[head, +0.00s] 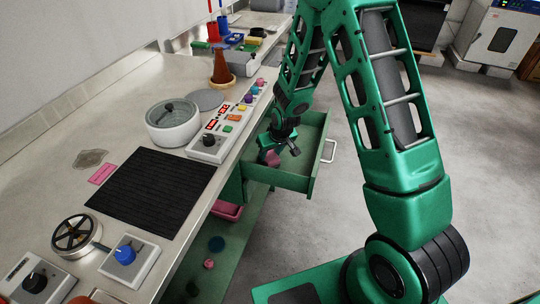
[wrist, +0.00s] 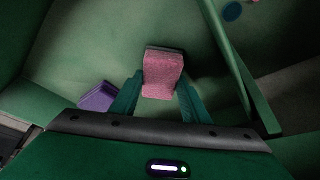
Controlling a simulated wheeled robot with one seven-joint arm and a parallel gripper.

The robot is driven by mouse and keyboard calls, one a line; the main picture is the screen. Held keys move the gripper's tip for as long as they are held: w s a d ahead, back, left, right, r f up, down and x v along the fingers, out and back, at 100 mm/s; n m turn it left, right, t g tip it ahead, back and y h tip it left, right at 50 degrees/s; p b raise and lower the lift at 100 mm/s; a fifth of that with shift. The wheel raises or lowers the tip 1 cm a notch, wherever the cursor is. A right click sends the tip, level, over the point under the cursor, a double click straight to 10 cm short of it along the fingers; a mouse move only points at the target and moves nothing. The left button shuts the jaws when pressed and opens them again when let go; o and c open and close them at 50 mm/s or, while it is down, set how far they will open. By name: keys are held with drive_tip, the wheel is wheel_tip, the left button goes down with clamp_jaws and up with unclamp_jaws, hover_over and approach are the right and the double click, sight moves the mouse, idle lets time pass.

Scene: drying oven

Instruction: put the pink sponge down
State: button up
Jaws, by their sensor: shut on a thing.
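The pink sponge (wrist: 162,74) is between the two fingers of my gripper (wrist: 160,98) in the wrist view, and the gripper is shut on it. In the head view the pink sponge (head: 270,157) shows at my gripper (head: 274,150), over the inside of an open green drawer (head: 290,179). I cannot tell whether the sponge touches the drawer floor. A purple block (wrist: 98,97) lies left of the gripper in the wrist view.
The drawer's front with a white handle (head: 329,150) faces right. The worktop on the left holds a control box (head: 215,140), a white round pot (head: 172,123) and a black mat (head: 150,188). A pink tray (head: 227,210) sits below the worktop. Open floor lies to the right.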

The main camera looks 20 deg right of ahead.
drive_tip(key=shift+f, duration=0.4)
drive_tip(key=o, duration=1.1)
